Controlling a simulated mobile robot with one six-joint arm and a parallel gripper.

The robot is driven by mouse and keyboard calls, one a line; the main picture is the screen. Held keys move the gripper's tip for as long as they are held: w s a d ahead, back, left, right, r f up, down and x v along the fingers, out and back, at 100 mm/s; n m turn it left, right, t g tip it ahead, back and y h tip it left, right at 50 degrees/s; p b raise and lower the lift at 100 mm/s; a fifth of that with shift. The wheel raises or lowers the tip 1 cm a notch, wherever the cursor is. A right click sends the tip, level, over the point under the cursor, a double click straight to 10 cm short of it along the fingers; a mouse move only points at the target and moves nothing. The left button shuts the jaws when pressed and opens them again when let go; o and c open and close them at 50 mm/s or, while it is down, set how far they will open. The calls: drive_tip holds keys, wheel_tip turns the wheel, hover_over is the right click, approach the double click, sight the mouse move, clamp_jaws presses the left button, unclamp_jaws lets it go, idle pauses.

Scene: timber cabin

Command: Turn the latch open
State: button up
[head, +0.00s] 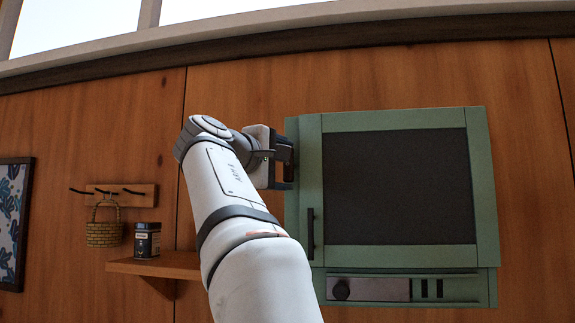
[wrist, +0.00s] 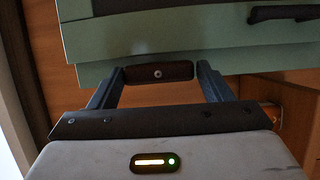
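The latch (wrist: 140,74) looks like a short dark brown bar with a round pale screw head at its middle. It shows in the wrist view at the edge of the green cabinet (head: 392,120). My gripper (wrist: 160,76) is open, with one finger near each end of the bar; whether they touch it I cannot tell. In the head view my gripper (head: 287,165) is at the cabinet's upper left edge, and the latch is hidden behind it. The cabinet door has a dark panel (head: 399,186) and a black handle (head: 311,234), and looks shut.
To the left, a wooden shelf (head: 157,266) holds a dark jar (head: 147,240). A wicker basket (head: 104,232) hangs from a peg rack (head: 140,193). The plank wall above the cabinet is clear.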

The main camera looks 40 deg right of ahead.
drive_tip(key=o, duration=0.4)
drive_tip(key=shift+o, duration=0.2)
drive_tip(key=shift+s+a, duration=0.1)
drive_tip(key=shift+a, duration=0.05)
drive_tip(key=b+v, duration=0.2)
drive_tip(key=v, duration=0.5)
drive_tip(key=shift+a, duration=0.35)
drive_tip(key=shift+f, duration=0.1)
